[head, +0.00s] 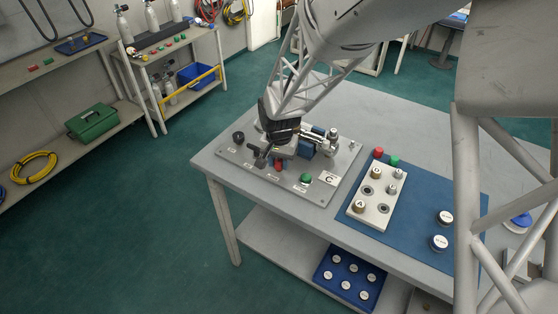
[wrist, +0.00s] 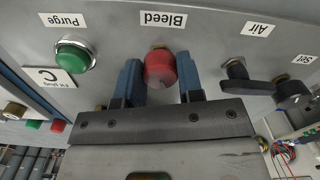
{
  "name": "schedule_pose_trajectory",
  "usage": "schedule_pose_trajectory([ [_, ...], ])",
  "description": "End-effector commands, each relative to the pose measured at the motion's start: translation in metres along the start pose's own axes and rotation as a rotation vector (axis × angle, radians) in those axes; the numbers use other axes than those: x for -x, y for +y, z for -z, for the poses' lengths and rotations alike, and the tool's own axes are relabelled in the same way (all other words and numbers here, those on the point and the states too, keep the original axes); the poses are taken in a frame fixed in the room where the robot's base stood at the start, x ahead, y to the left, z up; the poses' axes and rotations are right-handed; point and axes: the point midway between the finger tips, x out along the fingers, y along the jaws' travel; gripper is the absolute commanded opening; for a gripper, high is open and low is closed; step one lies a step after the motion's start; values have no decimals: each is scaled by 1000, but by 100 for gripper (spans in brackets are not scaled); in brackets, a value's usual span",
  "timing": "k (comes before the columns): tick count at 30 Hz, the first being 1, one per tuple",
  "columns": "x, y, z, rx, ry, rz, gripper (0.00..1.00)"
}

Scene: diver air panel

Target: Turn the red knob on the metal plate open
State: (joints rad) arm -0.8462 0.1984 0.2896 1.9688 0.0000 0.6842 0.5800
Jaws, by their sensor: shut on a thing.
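The red knob (wrist: 160,70), under the label "Bleed", sits on the grey metal plate (wrist: 215,50). In the wrist view the two blue fingers of my gripper (wrist: 161,76) stand one on each side of it, shut on it. In the head view the plate (head: 343,167) lies on the near left part of the table, and my gripper (head: 279,157) reaches down over it. A bit of the red knob (head: 278,166) shows below the gripper there. Which way the knob is turned cannot be read.
The green Purge knob (wrist: 75,53) and a black lever (wrist: 245,80) under "Air" flank the red knob. A pale block (head: 380,210) with fittings stands on a blue mat (head: 415,235) to the right. The table's near left edge is close to the plate.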

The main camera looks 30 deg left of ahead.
Motion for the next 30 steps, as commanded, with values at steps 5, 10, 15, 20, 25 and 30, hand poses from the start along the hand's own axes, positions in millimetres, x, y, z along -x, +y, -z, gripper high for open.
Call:
schedule_pose_trajectory([
  [5,0,0,0,168,0,0,11],
  [10,0,0,0,329,-1,0,11],
  [15,0,0,0,490,-1,0,11],
  [20,0,1,0,639,-2,0,11],
  [25,0,0,0,775,-1,0,11],
  [30,0,1,0,874,-1,0,11],
])
